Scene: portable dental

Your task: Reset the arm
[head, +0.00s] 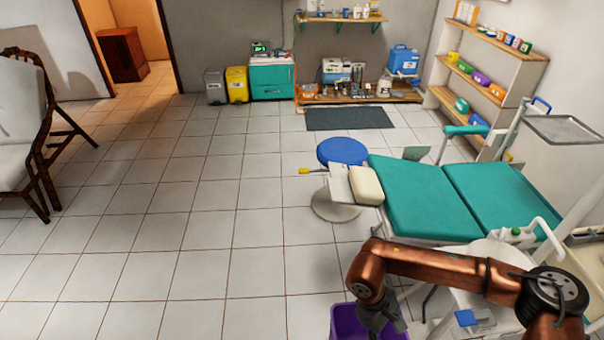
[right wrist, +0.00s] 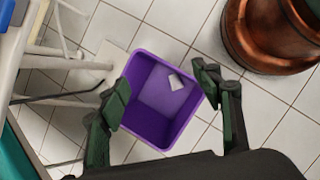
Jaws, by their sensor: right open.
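My right arm comes in from the lower right in the head view. My right gripper (head: 378,318) points down over a purple bin (head: 343,322). In the right wrist view the right gripper (right wrist: 165,92) is open, its two dark green fingers wide apart with nothing between them. The purple bin (right wrist: 152,92) stands on the floor below the fingers. A small whitish piece (right wrist: 176,82) lies inside the bin. My left gripper is not in view.
A teal dental chair (head: 420,195) stands behind the right arm, with a blue stool (head: 342,151) beside it. A metal tray (head: 562,129) is at the right. A wooden chair (head: 25,120) stands at the left. The tiled floor (head: 180,220) between is clear.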

